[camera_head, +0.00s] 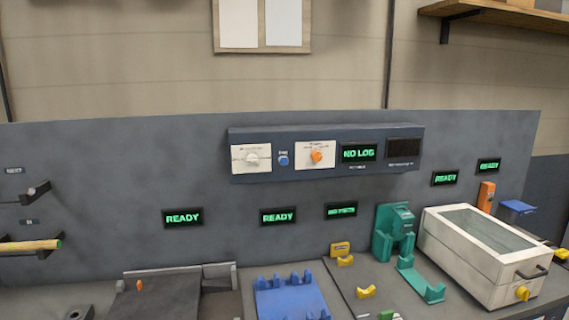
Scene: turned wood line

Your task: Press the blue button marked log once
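The blue button (284,161) is small and round. It sits on the front of a dark blue-grey control box (326,150) on the back panel, between two white dial plates. A tiny label above it is too small to read. A display (359,152) on the same box, right of the button, reads "NO LOG" in green. Neither of my grippers is in the head view, and nothing covers the button.
The left dial plate (251,157) has a white knob; the right one (315,155) has an orange knob. Below stand a blue fixture (290,298), a green device (393,232) and a white lidded box (484,255). The space before the button is clear.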

